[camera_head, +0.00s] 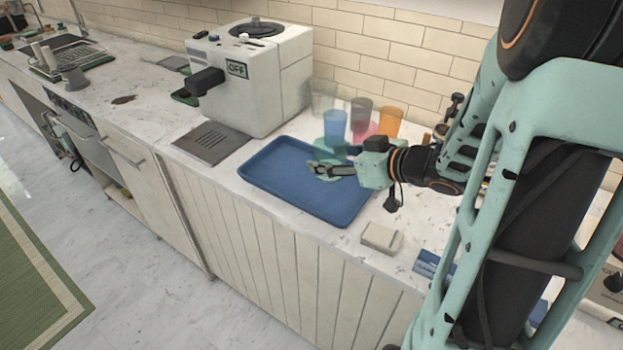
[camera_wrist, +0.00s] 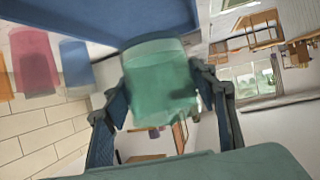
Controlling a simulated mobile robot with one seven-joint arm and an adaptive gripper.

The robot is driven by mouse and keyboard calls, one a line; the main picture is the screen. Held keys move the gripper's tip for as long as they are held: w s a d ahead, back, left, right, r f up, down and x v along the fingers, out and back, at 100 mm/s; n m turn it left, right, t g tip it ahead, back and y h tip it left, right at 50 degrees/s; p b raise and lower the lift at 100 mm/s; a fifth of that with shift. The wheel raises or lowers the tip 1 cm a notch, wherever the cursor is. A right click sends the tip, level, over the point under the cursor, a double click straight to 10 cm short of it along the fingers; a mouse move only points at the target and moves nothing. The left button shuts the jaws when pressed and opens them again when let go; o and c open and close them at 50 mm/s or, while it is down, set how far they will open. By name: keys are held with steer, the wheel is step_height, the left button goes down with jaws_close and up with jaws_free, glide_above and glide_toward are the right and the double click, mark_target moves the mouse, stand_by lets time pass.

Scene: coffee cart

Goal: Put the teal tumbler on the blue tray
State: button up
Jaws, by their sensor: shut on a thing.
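The translucent teal tumbler (camera_head: 331,148) is between the fingers of my gripper (camera_head: 318,168), which is shut on it. In the wrist view the tumbler (camera_wrist: 160,80) fills the space between the two dark fingers (camera_wrist: 165,95). The blue tray (camera_head: 300,193) lies on the counter, and the tumbler is over its back right part in the head view. The tray (camera_wrist: 110,18) also shows at the top of the wrist view, right by one end of the tumbler. I cannot tell whether the tumbler touches the tray. The visible tray surface is otherwise empty.
Blue (camera_head: 334,127), grey (camera_head: 361,111), pink (camera_head: 367,132) and orange (camera_head: 389,122) tumblers stand behind the tray, with a clear one (camera_head: 321,104) at the back. A white coffee machine (camera_head: 262,85) stands left of them. A small pale box (camera_head: 382,237) lies right of the tray.

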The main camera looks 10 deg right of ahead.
steer(key=w+a+f, duration=0.1)
steer(key=f, duration=0.1)
steer(key=w+a+f+b, duration=0.1)
steer(key=w+f, duration=0.2)
steer(key=w, duration=0.1)
steer(key=shift+a+f, duration=0.4)
steer(key=f, duration=0.2)
steer(key=f+b, duration=0.1)
steer(key=shift+w+a+f, duration=0.15)
steer(key=shift+w+a, duration=0.05)
steer(key=shift+w, duration=0.1)
steer(key=shift+f, duration=0.2)
steer(key=shift+f, duration=0.2)
steer(key=o, duration=1.4)
steer(key=shift+c, duration=0.2)
steer(key=shift+r, duration=0.1)
